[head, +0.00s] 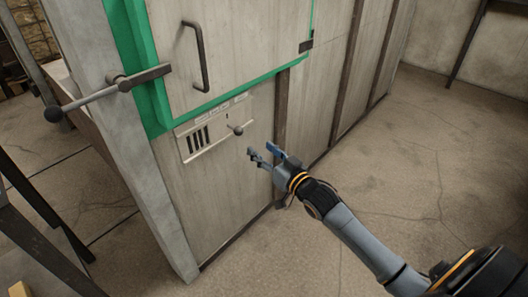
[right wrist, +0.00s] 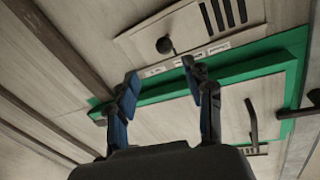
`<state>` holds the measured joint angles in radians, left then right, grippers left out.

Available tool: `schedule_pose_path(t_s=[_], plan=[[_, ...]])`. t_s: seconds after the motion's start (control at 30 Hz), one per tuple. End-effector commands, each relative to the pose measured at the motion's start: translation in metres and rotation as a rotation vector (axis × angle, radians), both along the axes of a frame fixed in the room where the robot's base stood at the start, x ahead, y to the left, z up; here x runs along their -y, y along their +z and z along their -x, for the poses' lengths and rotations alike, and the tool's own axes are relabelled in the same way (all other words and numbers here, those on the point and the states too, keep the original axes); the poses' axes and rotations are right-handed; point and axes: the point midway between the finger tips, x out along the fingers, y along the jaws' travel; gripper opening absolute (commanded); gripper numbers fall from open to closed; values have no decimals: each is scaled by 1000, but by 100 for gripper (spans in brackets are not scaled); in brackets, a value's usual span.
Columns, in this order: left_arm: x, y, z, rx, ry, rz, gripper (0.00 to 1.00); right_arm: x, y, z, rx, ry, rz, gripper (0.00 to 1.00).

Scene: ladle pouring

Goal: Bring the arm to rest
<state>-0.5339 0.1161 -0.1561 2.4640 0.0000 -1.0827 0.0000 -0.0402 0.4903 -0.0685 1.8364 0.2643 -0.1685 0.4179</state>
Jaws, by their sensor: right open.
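My right gripper (head: 264,153) is open and empty in the head view, in front of the lower part of a grey cabinet. In the right wrist view its two blue-padded fingers (right wrist: 160,92) stand apart with nothing between them. A small lever with a dark round knob (head: 238,130) sits on the cabinet's vented panel, a little up and left of the gripper. The knob also shows in the right wrist view (right wrist: 165,45), beyond the fingers. The gripper appears apart from the knob. My left gripper is not in view.
The cabinet has a green-framed door (head: 160,110) with a dark handle (head: 204,60). A long lever with a ball end (head: 54,113) sticks out at its left. Dark metal legs (head: 40,215) stand at the left edge. The concrete floor (head: 440,170) at right is clear.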

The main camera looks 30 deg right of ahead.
Motion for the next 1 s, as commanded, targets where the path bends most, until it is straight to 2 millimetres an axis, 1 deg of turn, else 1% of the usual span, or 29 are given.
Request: schedule_pose_path(t_s=[0.47, 0.57, 0.67, 0.7, 0.77, 0.8, 0.9, 1.0], plan=[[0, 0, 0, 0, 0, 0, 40, 0, 0, 0, -1, 0, 0, 52], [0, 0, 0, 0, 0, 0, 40, -9, -8, 7, -25, 5, 10, 52], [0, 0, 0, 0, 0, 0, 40, -34, -29, 29, -107, 20, 44, 52], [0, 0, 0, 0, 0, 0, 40, -48, -40, 43, -155, 28, 68, 52], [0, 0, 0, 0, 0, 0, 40, -67, -55, 66, -232, 40, 107, 52], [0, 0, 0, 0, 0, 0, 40, -77, -62, 82, -278, 47, 131, 52], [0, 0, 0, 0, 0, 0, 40, -96, -76, 114, -375, 62, 184, 52], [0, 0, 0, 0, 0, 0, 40, -107, -83, 142, -451, 72, 223, 52]])
